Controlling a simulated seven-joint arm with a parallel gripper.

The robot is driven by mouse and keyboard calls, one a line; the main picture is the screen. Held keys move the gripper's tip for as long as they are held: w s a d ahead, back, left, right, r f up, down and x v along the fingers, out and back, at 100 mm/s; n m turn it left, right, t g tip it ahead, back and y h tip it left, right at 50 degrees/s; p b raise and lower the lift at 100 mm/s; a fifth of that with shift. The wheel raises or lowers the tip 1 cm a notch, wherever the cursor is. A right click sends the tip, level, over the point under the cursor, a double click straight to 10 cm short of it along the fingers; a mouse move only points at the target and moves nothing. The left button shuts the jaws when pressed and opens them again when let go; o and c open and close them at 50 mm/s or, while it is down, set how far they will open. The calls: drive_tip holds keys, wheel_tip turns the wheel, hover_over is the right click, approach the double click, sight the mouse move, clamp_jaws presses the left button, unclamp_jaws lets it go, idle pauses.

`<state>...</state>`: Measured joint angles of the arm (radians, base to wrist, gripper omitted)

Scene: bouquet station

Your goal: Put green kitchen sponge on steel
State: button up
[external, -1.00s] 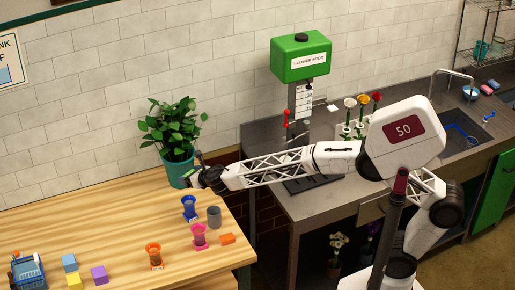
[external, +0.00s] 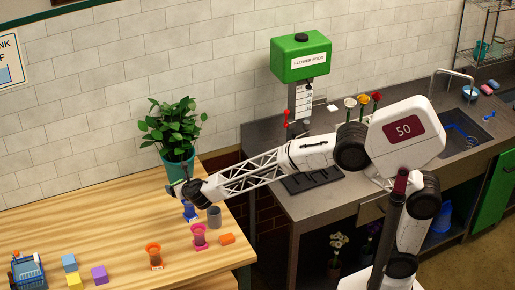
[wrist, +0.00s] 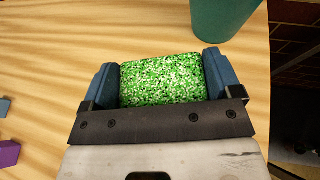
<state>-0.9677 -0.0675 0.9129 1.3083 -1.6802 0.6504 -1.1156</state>
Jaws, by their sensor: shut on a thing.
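The green kitchen sponge (wrist: 163,80), speckled green and white, fills the space between the two blue fingers of my gripper (wrist: 162,82) in the wrist view. My gripper is shut on it. In the external view my gripper (external: 178,190) is over the back right part of the wooden table, in front of the potted plant; the sponge is hard to make out there. The steel counter (external: 272,172) with the sink is to the right of the table, past a gap.
The teal plant pot (external: 178,165) stands close behind my gripper and also shows in the wrist view (wrist: 222,18). Blue (external: 190,211), pink (external: 199,236) and orange (external: 153,256) vases and a grey cup (external: 214,217) stand nearby. The green flower food dispenser (external: 301,58) stands on the counter.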

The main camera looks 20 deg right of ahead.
drive_tip(key=s+a+f+m+h, duration=0.3)
drive_tip(key=s+a, duration=0.3)
drive_tip(key=a, duration=0.3)
drive_tip(key=shift+s+f+t, duration=0.3)
drive_tip(key=shift+s+f, duration=0.1)
drive_tip(key=shift+f, duration=0.35)
drive_tip(key=shift+f, duration=0.15)
hover_over(167, 232)
drive_tip(key=shift+w+d+f, duration=0.1)
drive_tip(key=shift+d+f, duration=0.05)
drive_tip(key=shift+f, duration=2.2)
drive_tip(key=shift+f, duration=2.3)
drive_tip(key=shift+f, duration=0.15)
drive_tip(key=o, duration=0.7)
